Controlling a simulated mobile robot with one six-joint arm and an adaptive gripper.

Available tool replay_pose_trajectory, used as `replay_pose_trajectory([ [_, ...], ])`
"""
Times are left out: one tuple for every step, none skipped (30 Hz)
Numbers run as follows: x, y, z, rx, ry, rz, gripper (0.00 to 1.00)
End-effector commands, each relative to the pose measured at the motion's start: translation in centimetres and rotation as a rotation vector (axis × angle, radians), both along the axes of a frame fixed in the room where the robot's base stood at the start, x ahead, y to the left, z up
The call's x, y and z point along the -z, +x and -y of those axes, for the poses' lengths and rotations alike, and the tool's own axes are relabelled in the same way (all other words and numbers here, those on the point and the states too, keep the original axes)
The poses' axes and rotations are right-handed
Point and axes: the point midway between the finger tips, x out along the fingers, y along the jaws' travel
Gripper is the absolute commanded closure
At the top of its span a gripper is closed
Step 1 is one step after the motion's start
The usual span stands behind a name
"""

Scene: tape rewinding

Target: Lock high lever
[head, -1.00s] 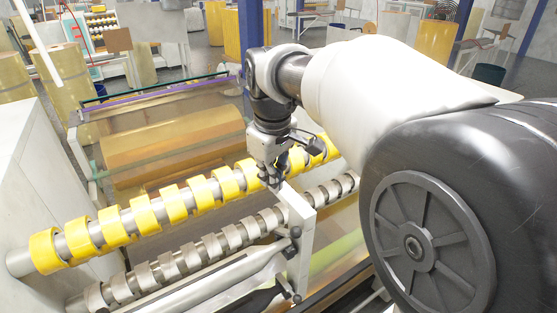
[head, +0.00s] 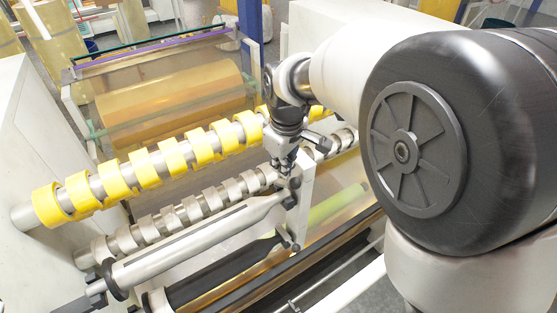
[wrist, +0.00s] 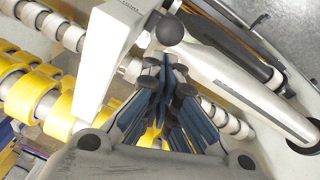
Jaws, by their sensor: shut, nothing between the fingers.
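My gripper (head: 283,172) points down at the top end of the white upright end plate (head: 304,200), with its fingers together and empty. In the wrist view its blue-grey fingers (wrist: 168,68) are closed just below a dark round knob (wrist: 170,28), probably the high lever's; the fingertips look very close to it, and I cannot tell if they touch. In the head view this knob (head: 295,183) is small and close under the fingertips on the plate's near side. A lower dark knob (head: 294,246) sits further down the plate.
The upper shaft carries yellow tape rolls (head: 147,169), and the lower shaft carries grey cores (head: 190,208). A long pale bar (head: 195,240) runs to the end plate. In the wrist view the plate (wrist: 108,48) stands close at left of the fingers. A wide brown film roll (head: 170,95) lies behind.

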Motion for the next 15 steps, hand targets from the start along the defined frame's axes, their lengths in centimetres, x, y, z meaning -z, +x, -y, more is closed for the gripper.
replay_pose_trajectory([
  [-0.01,0.01,0.01,0.0,0.0,0.0,1.0],
  [-0.01,0.0,0.0,0.0,0.0,0.0,1.0],
  [-0.01,0.0,0.0,0.0,0.0,0.0,1.0],
  [-0.01,0.0,0.0,0.0,0.0,0.0,1.0],
  [-0.01,0.0,-0.01,0.0,0.0,0.0,1.0],
  [-0.01,0.0,0.0,0.0,0.0,0.0,1.0],
  [0.0,-0.01,0.0,0.0,0.001,0.001,1.0],
  [0.03,-0.02,0.02,0.001,0.001,0.002,1.0],
  [0.07,-0.05,0.03,0.001,0.003,0.005,1.0],
  [0.13,-0.08,0.05,0.0,0.005,0.007,1.0],
  [0.19,-0.13,0.08,0.001,0.007,0.011,1.0],
  [0.29,-0.21,0.13,0.002,0.011,0.016,1.0],
  [0.35,-0.28,0.17,0.002,0.015,0.022,1.0],
  [0.41,-0.36,0.22,0.002,0.019,0.028,1.0],
  [0.46,-0.42,0.27,0.002,0.024,0.034,1.0],
])
